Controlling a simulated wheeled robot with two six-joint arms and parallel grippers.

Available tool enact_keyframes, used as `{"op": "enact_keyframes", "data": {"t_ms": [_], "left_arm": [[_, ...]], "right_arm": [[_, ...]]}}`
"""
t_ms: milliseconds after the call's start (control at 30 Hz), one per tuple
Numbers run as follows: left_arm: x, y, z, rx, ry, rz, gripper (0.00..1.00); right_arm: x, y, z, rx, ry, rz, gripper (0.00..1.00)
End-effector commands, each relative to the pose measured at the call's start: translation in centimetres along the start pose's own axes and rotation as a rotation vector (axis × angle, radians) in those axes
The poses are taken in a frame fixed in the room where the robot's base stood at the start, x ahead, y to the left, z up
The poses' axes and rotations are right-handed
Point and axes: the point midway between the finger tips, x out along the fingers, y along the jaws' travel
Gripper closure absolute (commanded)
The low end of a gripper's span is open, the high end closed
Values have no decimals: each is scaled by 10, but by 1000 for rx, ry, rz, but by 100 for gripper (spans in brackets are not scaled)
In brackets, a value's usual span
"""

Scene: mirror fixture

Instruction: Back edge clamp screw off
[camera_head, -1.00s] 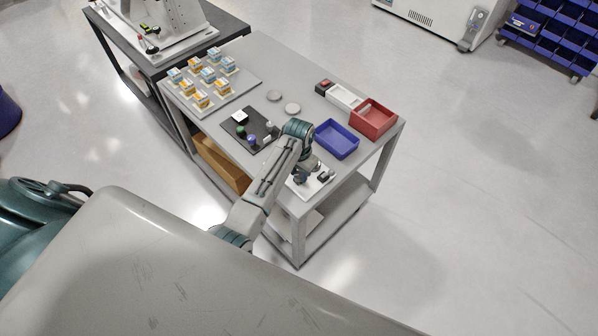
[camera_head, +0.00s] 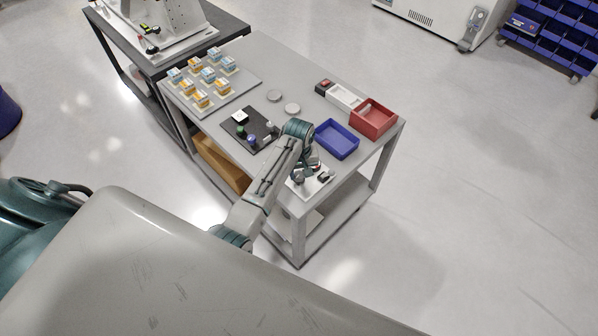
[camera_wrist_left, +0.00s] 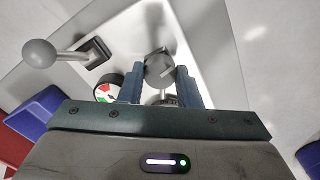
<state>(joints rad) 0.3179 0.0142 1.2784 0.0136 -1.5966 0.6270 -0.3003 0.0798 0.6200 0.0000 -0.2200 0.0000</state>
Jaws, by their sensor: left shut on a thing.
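The mirror fixture (camera_head: 322,187) is a small light plate at the front corner of the grey cart, partly covered by my left arm. In the left wrist view its pale plate (camera_wrist_left: 118,38) fills the upper middle. My left gripper (camera_wrist_left: 159,80) is over the plate, with one finger on each side of the round grey head of the clamp screw (camera_wrist_left: 158,68), and is shut on it. I cannot tell whether the screw is still seated. In the head view my left gripper (camera_head: 304,174) is small and partly hidden. My right gripper is not in view.
On the cart stand a blue tray (camera_head: 337,140), a red bin (camera_head: 373,119), a dark mat (camera_head: 236,132) and several small boxes (camera_head: 201,98). Two grey discs (camera_head: 292,109) lie mid-cart.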

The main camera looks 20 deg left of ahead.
Motion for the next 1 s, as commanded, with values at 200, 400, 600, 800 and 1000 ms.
{"op": "enact_keyframes", "data": {"t_ms": [200,400,600,800,1000], "left_arm": [[0,0,0,-206,0,0,92],[0,0,0,-396,0,0,92],[-1,0,0,-580,1,1,92],[-1,0,0,-739,1,1,92],[-1,0,0,-854,1,1,92]], "right_arm": [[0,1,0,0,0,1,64],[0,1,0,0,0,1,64],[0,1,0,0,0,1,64],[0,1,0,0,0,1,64],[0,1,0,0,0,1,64]]}}
